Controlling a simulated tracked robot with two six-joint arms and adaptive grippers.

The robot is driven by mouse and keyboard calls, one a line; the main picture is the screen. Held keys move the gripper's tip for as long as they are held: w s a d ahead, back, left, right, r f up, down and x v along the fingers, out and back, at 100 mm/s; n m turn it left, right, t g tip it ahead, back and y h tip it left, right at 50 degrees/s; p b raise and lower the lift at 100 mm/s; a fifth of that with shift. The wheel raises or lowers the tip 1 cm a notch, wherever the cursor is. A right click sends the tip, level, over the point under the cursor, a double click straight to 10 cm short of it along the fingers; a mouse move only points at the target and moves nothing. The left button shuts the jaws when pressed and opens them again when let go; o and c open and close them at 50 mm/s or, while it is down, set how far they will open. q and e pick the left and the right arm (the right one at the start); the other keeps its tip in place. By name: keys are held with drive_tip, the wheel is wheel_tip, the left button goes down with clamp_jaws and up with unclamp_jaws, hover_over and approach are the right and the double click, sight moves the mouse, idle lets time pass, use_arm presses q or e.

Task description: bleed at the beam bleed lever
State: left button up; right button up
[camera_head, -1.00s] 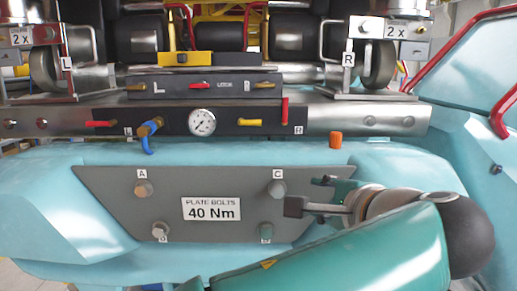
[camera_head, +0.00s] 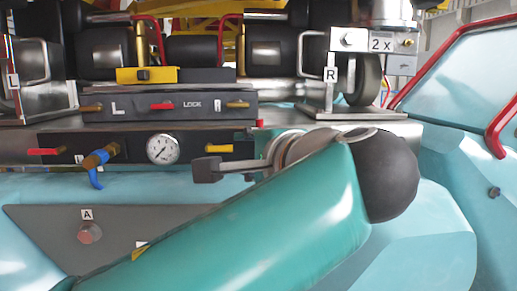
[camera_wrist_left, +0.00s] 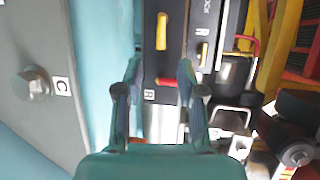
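The dark valve panel (camera_head: 130,148) on the metal beam carries a gauge (camera_head: 163,149) and a short yellow lever (camera_head: 218,148). No bleed label is readable on it. The yellow lever lies along the panel and also shows in the left wrist view (camera_wrist_left: 161,30). A red lever (camera_wrist_left: 167,82) by an R label stands across the panel's end. My left gripper (camera_wrist_left: 158,72) is open and empty, in front of this end. The red lever appears between its fingertips, the yellow one beyond them; contact cannot be told. In the head view the gripper (camera_head: 213,170) sits just below the yellow lever. My right gripper is out of view.
A blue-handled valve (camera_head: 97,165) and another red lever (camera_head: 47,151) are on the panel's left. Above is a lock panel (camera_head: 170,106) with several levers. The grey bolt plate (camera_head: 45,225) is below. A wheel bracket (camera_head: 328,85) stands at right.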

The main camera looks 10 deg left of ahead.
sight(227, 150)
use_arm(q)
drive_tip(key=p+x, duration=0.1)
drive_tip(key=x, duration=0.7)
clamp_jaws()
